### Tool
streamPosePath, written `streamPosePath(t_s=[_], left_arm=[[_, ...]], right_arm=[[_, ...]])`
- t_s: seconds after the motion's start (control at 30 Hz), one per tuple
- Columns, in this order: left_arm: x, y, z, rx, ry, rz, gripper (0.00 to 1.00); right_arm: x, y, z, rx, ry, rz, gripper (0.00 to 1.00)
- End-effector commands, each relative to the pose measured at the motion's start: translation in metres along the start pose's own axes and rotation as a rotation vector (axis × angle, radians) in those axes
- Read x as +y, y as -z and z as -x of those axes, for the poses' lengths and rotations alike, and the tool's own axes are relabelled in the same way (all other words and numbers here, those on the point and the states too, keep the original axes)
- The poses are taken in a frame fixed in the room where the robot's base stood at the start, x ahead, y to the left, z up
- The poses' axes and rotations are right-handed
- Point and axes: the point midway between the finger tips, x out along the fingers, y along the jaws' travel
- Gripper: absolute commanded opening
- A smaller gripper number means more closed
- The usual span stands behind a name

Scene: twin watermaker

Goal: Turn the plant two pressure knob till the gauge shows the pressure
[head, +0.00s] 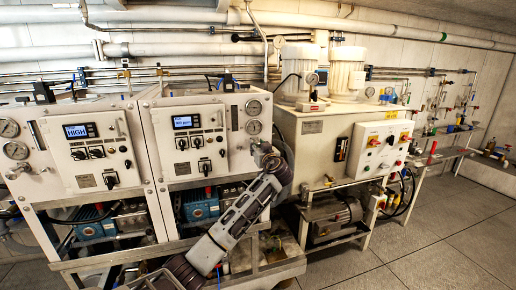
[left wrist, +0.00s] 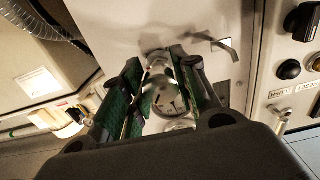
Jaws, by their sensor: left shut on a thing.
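The second white cabinet (head: 160,150) carries two round gauges (head: 253,107) at its right end, one above the other. My left gripper (head: 265,152) is at the cabinet's front just below the lower gauge (head: 253,127). In the left wrist view its green-padded fingers (left wrist: 160,64) are closed on a small round pressure knob (left wrist: 156,60), partly covered by them. A gauge dial (left wrist: 170,103) shows between the fingers; its reading is too small to tell. In the head view the knob is hidden by the gripper. My right gripper is not in view.
The switch panel (head: 188,142) with a lit display stands left of my gripper. A metal lever (left wrist: 222,43) sticks out near the fingers in the left wrist view. A white tank unit (head: 325,140) stands close on the right. Open floor (head: 430,240) lies at the right front.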

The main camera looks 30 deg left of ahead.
Motion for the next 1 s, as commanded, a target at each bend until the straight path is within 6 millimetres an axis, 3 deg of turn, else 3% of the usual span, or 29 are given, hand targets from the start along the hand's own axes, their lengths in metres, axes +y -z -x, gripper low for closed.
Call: streamPosePath(t_s=[0.47,1.0], left_arm=[[-0.001,0.0,0.0,0.0,0.001,-0.126,0.06],[-0.001,0.001,0.0,-0.001,0.0,-0.482,0.06]], right_arm=[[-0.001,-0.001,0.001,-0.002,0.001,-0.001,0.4],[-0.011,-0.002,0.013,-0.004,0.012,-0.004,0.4]])
